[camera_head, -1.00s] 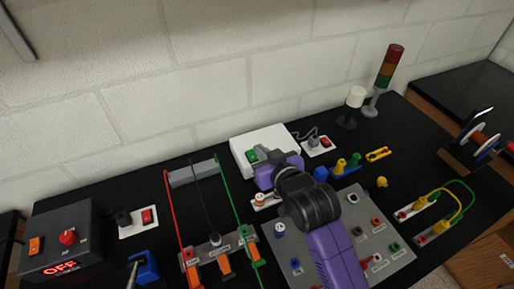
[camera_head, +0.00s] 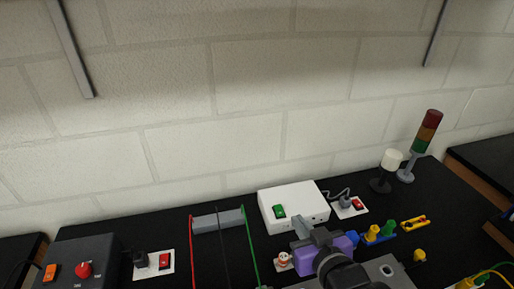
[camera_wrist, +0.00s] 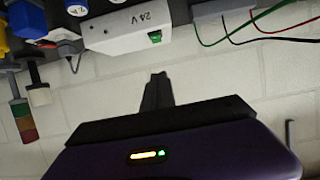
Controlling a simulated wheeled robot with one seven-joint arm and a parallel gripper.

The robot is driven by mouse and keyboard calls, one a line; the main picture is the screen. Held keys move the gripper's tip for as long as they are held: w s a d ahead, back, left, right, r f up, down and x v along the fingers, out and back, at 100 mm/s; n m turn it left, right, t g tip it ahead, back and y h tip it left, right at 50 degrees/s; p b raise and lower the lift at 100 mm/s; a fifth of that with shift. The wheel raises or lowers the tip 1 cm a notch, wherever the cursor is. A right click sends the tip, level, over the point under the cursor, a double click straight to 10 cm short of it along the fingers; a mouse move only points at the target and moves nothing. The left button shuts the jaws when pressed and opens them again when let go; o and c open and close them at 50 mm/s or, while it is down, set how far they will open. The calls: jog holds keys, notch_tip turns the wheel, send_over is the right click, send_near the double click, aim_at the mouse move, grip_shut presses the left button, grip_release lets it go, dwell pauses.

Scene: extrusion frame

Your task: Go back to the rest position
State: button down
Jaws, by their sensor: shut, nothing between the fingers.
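My gripper (camera_head: 301,228) is in the lower middle of the head view, in front of the white box (camera_head: 292,207) with a green switch. Its purple body and black wrist run down to the bottom edge. In the wrist view my gripper (camera_wrist: 158,78) points at the pale wall, with its dark fingers together and nothing between them. The white box, marked 24 V, shows upside down at the top of the wrist view (camera_wrist: 128,32). The gripper looks apart from the box in the wrist view.
A signal tower (camera_head: 426,132) and a white-topped lamp (camera_head: 390,165) stand at the back right. Red, black and green wires rise by a grey block (camera_head: 218,221) left of the box. A dark control box (camera_head: 88,262) stands at the left. The wall (camera_head: 230,110) fills the upper view.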

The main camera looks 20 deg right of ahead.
notch_tip(320, 180, up, 5)
jog(key=t, duration=0.2)
jog(key=s+f+b, duration=0.1)
jog(key=s+f, duration=0.2)
jog(key=s, duration=0.8)
jog(key=s+f+b, duration=0.1)
jog(key=s+f, duration=0.2)
jog(key=s, duration=0.8)
jog(key=s+f+b, duration=0.2)
jog(key=s+f, duration=0.2)
jog(key=s, duration=0.7)
jog(key=shift+g, duration=0.4)
